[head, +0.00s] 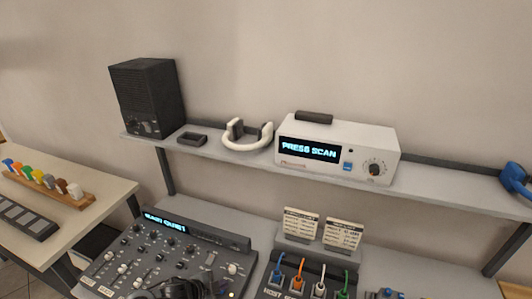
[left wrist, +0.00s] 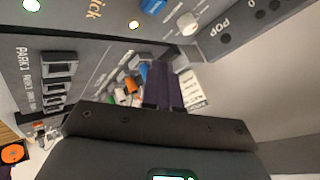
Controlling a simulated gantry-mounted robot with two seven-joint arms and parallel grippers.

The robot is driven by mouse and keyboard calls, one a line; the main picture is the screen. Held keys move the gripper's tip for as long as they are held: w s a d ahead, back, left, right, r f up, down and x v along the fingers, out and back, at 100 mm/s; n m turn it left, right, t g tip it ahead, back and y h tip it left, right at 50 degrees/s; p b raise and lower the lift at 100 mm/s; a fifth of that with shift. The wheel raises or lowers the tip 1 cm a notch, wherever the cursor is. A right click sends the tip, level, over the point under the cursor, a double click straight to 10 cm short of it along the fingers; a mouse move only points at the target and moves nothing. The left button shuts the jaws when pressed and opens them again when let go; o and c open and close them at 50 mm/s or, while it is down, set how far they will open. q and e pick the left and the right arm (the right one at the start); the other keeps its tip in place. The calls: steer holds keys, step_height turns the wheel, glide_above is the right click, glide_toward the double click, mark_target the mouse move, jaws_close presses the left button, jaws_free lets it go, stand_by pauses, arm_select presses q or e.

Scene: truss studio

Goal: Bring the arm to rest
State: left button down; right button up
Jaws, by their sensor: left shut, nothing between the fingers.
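My left gripper (head: 180,289) shows at the bottom edge of the head view, dark, in front of the lower part of the mixing console (head: 150,262). In the left wrist view its two dark fingers (left wrist: 163,88) are together with nothing between them. Around them lie a dark panel with square sockets labelled PARK (left wrist: 58,82) and several coloured plugs (left wrist: 128,85), which look apart from the fingers. Most of my left arm is outside the head view. My right gripper is in neither view.
A shelf (head: 440,190) above the console carries a black speaker (head: 146,97), a white headset (head: 247,137) and a white device (head: 350,150) reading PRESS SCAN. Two label cards (head: 342,234) stand behind a patch box with coloured cables (head: 299,270). A side table (head: 100,175) is at left.

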arm_select(q)
steer(key=s+d+f+n+y, duration=0.1)
steer(key=s+d+n, duration=0.15)
steer(key=s, duration=0.35)
steer(key=s+d+n+y, duration=0.1)
steer(key=s+n+y, duration=0.15)
steer(key=s, duration=0.35)
steer(key=s+a+r+n+g+y, duration=0.15)
steer(key=s+a+n, duration=0.3)
steer(key=s, duration=0.65)
steer(key=s+a+r+n+g, duration=0.3)
steer(key=s+a+n, duration=0.15)
steer(key=s, duration=0.65)
step_height(320, 180, up, 21)
steer(key=w+p, duration=0.1)
steer(key=p, duration=2.1)
steer(key=shift+d+r+t+p, duration=0.15)
steer(key=shift+d+t+p, duration=0.2)
